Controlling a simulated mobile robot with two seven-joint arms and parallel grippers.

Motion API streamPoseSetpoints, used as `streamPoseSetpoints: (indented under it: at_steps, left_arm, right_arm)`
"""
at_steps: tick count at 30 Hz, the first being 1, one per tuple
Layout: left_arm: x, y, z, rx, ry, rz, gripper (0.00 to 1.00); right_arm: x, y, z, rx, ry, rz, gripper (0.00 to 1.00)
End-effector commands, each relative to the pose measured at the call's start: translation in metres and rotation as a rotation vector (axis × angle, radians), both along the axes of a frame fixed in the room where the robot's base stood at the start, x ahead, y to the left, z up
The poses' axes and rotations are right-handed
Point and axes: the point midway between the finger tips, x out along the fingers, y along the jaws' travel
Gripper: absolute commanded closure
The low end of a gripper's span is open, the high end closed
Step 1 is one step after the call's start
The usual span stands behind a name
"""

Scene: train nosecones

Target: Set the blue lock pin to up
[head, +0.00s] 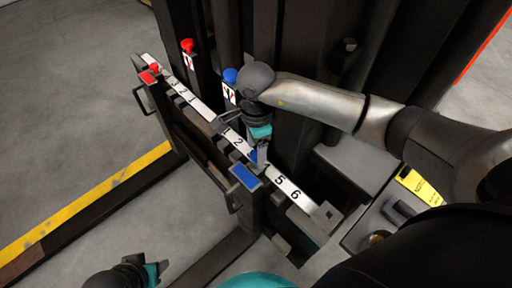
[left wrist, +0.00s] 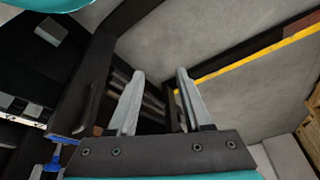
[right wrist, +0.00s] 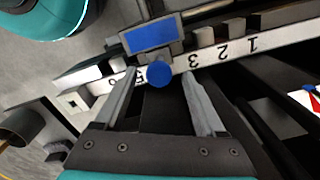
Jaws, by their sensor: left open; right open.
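The blue lock pin (head: 253,156) has a round blue knob on the numbered rail (head: 291,193), beside the blue-topped bracket (head: 245,177). My right gripper (head: 262,158) points down at it from above. In the right wrist view the knob (right wrist: 160,73) shows between the tips of my open right fingers (right wrist: 160,85); I cannot tell whether they touch it. A blue part (left wrist: 55,160) also shows at the left of the left wrist view. My left gripper (head: 152,272) is at the bottom of the head view, open and empty in its wrist view (left wrist: 160,75).
Red knobs (head: 188,45) sit at the rail's far end, by a red-topped bracket (head: 148,77). Another blue knob (head: 231,75) stands on a post behind the rail. Dark mast columns (head: 305,50) rise behind. Open floor (head: 70,80) lies to the left.

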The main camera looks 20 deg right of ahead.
Motion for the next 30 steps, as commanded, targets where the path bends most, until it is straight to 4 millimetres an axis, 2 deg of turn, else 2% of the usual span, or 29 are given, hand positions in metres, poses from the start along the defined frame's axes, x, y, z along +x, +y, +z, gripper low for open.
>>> streamPoseSetpoints:
  at_steps: [9, 11, 20, 30]
  left_arm:
    - [0.001, 0.000, 0.003, -0.001, -0.005, 0.000, 0.50]
    - [-0.001, 0.001, -0.005, 0.001, 0.008, 0.000, 0.50]
    - [-0.012, 0.002, -0.041, 0.009, 0.064, -0.001, 0.50]
    - [-0.034, 0.006, -0.077, 0.019, 0.125, -0.004, 0.50]
  right_arm:
    - [0.000, 0.000, 0.005, 0.000, 0.001, 0.000, 0.28]
    - [0.000, 0.000, 0.011, -0.001, 0.000, 0.000, 0.28]
    - [0.000, 0.000, 0.052, 0.000, -0.001, 0.000, 0.28]
    - [0.000, 0.000, 0.106, 0.000, -0.001, 0.001, 0.28]
